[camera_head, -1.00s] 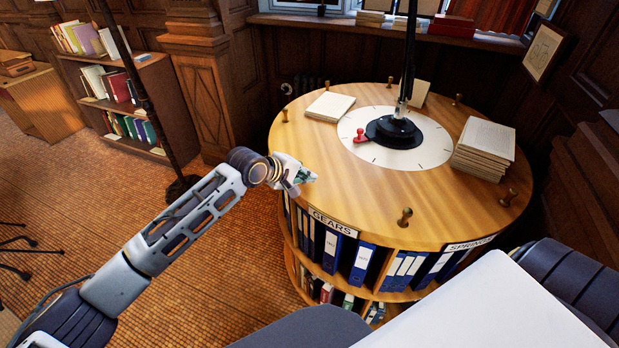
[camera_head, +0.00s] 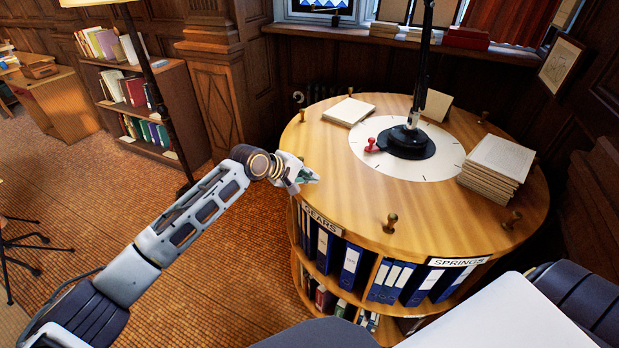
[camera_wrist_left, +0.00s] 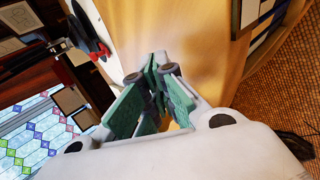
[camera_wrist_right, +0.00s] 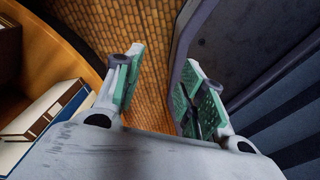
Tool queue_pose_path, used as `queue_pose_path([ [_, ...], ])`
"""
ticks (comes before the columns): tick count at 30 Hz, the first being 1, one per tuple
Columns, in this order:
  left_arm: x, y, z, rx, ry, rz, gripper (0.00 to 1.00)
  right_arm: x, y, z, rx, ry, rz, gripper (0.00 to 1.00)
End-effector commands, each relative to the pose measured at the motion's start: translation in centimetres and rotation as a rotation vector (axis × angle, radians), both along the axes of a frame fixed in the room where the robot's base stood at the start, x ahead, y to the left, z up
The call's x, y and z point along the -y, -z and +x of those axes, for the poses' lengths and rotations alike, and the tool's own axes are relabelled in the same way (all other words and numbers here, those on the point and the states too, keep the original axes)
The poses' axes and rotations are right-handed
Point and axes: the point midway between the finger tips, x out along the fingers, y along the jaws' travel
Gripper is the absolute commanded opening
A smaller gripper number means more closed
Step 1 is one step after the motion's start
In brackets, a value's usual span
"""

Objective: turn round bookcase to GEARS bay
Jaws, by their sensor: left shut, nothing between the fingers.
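The round bookcase (camera_head: 340,190) has a wooden top, pegs around its rim and binders below. Its GEARS label (camera_head: 320,218) faces front left, partly below my left gripper; the SPRINGS label (camera_head: 459,262) faces front right. A red pointer (camera_head: 372,146) sits at the left of the black hub on a white dial (camera_head: 440,165). My left gripper (camera_head: 312,179) is shut and empty at the left front rim; whether it touches a peg is hidden. Its fingers (camera_wrist_left: 158,70) show close together over the wood. My right gripper (camera_wrist_right: 163,60) is open and empty, beside the bookcase's lower shelves.
A paper stack (camera_head: 495,165) and a thin book (camera_head: 349,111) lie on the top. A black post rises from the hub. A low bookshelf (camera_head: 140,105) and a lamp stand at the left. A front peg (camera_head: 390,223) stands clear. The tiled floor at the left is open.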

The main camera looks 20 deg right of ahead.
Motion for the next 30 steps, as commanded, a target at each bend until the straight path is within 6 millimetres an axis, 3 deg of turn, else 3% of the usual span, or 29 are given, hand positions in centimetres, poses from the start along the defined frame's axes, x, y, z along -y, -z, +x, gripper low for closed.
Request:
queue_pose_path([
  [8,-0.1,0.2,2.0,-0.002,0.023,0.0,0.0,0.0,0.9,1.1,0.012,0.0,0.001,0.4],
  [18,-0.4,0.2,4.6,0.0,0.048,0.0,0.0,-0.1,2.3,0.3,0.004,0.0,0.001,0.4],
  [24,-0.4,0.1,5.1,0.0,0.058,0.0,0.0,-0.1,2.5,-1.1,-0.012,0.0,0.002,0.4],
  [30,-0.4,0.1,5.0,0.0,0.058,0.0,0.0,-0.2,2.5,-0.8,-0.008,0.0,0.001,0.4],
])
